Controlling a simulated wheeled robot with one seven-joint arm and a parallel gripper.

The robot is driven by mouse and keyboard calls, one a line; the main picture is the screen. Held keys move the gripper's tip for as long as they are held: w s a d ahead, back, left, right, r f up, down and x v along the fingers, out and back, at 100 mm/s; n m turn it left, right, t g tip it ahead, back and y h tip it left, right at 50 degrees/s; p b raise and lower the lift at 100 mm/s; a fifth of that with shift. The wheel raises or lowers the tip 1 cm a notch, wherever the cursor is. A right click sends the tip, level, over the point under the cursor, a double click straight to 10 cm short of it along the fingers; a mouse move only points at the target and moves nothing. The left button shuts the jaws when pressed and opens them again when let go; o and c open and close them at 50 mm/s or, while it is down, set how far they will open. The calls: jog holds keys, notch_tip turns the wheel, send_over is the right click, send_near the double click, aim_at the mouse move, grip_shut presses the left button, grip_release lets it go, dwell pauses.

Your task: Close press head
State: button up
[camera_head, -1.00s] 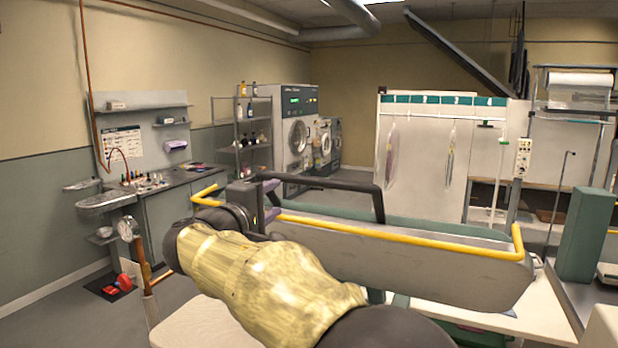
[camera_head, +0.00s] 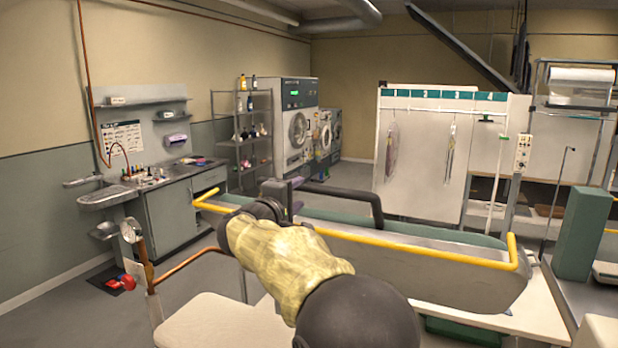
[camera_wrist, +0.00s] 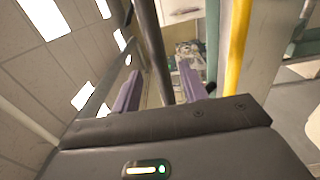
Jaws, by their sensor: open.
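The press head (camera_head: 430,273) is a long grey metal body with a green upper edge, a yellow guard bar (camera_head: 400,247) and a black handle (camera_head: 345,192). It stands raised and tilted above a pale table. My gripper (camera_head: 297,194) is at the handle's left end in the head view. In the wrist view my gripper (camera_wrist: 158,88) has its two purple fingers apart, with the dark handle bar (camera_wrist: 160,45) between them and not clamped. The yellow bar (camera_wrist: 236,50) runs just right of the fingers there. My forearm hides part of the press head's left side.
A pale padded board (camera_head: 215,325) lies at the front left. A green upright block (camera_head: 578,235) stands at the right. A white panel with hanging bags (camera_head: 420,150) is behind. The floor (camera_head: 60,290) at the left is mostly clear.

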aim_at(303, 188)
jog(key=p+x, duration=0.3)
jog(key=x, duration=0.3)
jog(key=shift+w+d+r, duration=0.1)
jog(key=shift+w, duration=0.3)
jog(key=shift+w+d, duration=0.1)
jog(key=shift+w, duration=0.2)
grip_shut()
